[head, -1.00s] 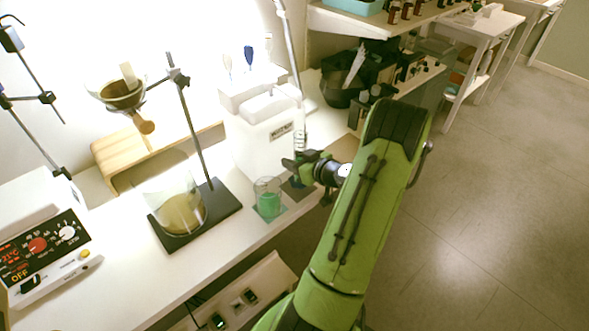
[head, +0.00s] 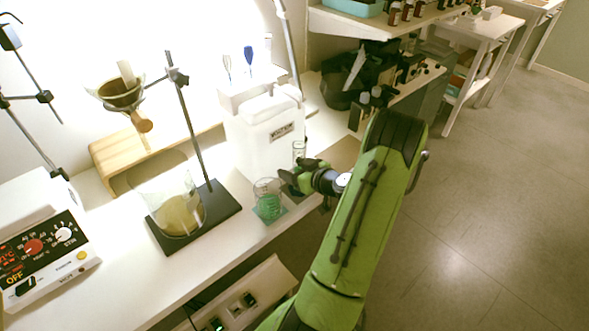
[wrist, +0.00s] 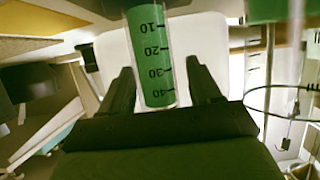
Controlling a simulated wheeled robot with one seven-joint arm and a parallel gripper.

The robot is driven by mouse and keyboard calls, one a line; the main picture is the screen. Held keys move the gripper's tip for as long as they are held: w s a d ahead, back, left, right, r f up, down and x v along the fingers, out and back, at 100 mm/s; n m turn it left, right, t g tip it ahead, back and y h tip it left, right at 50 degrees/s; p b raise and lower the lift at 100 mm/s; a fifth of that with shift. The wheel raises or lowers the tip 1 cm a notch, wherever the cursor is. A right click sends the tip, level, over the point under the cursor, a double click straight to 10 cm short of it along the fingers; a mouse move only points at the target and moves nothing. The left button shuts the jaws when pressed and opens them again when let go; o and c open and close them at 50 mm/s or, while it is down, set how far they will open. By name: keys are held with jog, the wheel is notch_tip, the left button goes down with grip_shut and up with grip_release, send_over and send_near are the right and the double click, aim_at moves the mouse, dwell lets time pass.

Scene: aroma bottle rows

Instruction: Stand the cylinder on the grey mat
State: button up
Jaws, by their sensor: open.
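The cylinder is a clear graduated tube holding green liquid. In the wrist view the cylinder (wrist: 153,55) is between my two fingers, with its scale showing. In the head view the cylinder's clear top (head: 299,150) rises upright above my gripper (head: 298,178); its base is hidden. My gripper (wrist: 158,75) is open around the cylinder, with a gap at each finger. The grey mat (head: 298,199) is mostly hidden by my gripper near the bench's front edge. I cannot see the contact between base and mat.
A large white jug (head: 262,140) stands close behind. A stand with a beaker of yellowish liquid (head: 181,214) is further left. A brown board (head: 343,150) lies behind right.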

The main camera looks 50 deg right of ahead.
jog(key=p+v, duration=0.1)
jog(key=v, duration=1.1)
jog(key=w+a+r+n+g+y, duration=0.25)
jog(key=w+a, duration=0.25)
jog(key=a, duration=0.4)
jog(key=w+a+r+n+g+y, duration=0.25)
jog(key=w+a, duration=0.25)
jog(key=a, duration=0.4)
jog(key=s+a+r+g, duration=0.3)
jog(key=a+r, duration=0.1)
jog(key=a, duration=0.5)
jog(key=s+a+r+m+h, duration=0.2)
jog(key=s+a+r, duration=0.3)
jog(key=s, duration=0.4)
jog(key=shift+a+r+t, duration=0.25)
jog(key=shift+a+t, duration=0.05)
jog(key=shift+a, duration=0.3)
jog(key=shift+s+r, duration=0.1)
